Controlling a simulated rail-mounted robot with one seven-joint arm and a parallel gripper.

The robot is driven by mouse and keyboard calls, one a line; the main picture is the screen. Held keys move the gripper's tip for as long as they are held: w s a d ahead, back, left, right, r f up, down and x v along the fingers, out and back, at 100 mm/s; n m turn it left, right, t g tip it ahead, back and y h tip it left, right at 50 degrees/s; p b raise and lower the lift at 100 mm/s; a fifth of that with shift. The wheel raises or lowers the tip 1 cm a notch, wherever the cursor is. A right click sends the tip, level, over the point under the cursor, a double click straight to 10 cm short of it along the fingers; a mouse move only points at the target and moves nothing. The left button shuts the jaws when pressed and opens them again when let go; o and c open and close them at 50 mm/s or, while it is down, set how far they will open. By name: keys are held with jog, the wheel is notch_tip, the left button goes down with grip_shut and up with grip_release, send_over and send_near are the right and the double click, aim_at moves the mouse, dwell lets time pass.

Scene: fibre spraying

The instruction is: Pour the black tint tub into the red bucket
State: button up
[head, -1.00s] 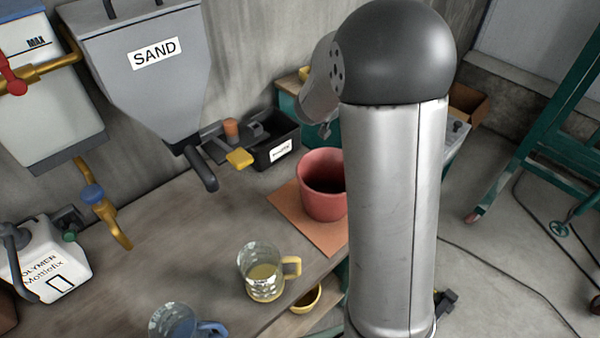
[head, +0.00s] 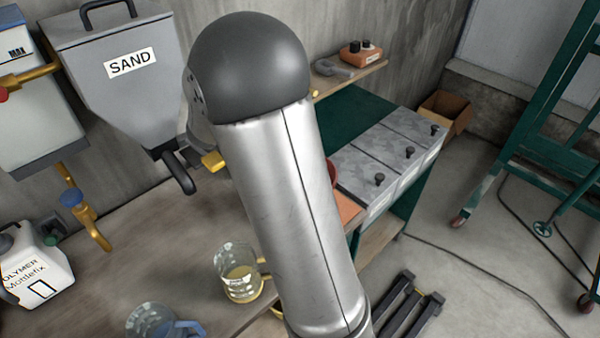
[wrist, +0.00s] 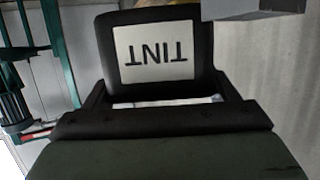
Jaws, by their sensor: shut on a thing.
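In the wrist view a black tint tub (wrist: 200,88) with a white label reading TINT sits between the fingers of my gripper (wrist: 160,100), which is shut on it. The label reads upside down in this view. The tub's contents are not visible, and I cannot tell its tilt. In the head view the red bucket (head: 332,169) is almost wholly hidden behind my arm, with only a sliver at its right edge showing. My gripper and the tub are hidden behind my arm there, so their position relative to the bucket is unclear.
An orange mat (head: 349,209) shows beside my arm. A glass jug (head: 238,275) and a blue-handled jug (head: 150,322) stand on the bench at the front. The sand hopper (head: 130,85) hangs left. Grey lidded bins (head: 375,160) stand right; a green frame (head: 530,150) is beyond.

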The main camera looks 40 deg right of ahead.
jog(key=shift+s, duration=0.1)
jog(key=shift+s+d+f+m+t+y, duration=0.1)
jog(key=shift+s+d+f+m+t, duration=0.2)
jog(key=shift+s+m, duration=0.25)
jog(key=shift+s+d+f+m+t+y, duration=0.1)
jog(key=shift+s+d+f+m+t, duration=0.15)
jog(key=shift+s+m, duration=0.25)
jog(key=shift+s+d+f+m+t+y, duration=0.1)
jog(key=shift+s+d+f+m+t, duration=0.1)
jog(key=shift+s+d+m, duration=0.3)
jog(key=s+d+f+m+t+b, duration=0.1)
jog(key=f+b, duration=0.4)
jog(key=b, duration=0.5)
jog(key=shift+s+d+m+b, duration=0.2)
jog(key=shift+s+m+b, duration=0.1)
jog(key=shift+s+m, duration=0.7)
jog(key=shift+s+d+f+m+t+b, duration=0.15)
jog(key=shift+s+f+m+t+b, duration=0.25)
jog(key=shift+b, duration=1.4)
jog(key=shift+s+d+r+m+t+b, duration=0.25)
jog(key=shift+m+b, duration=0.5)
jog(key=shift+b, duration=1.1)
jog(key=shift+s+f+m+t+b, duration=0.3)
jog(key=shift+f+m+b, duration=0.4)
jog(key=shift+b, duration=1.8)
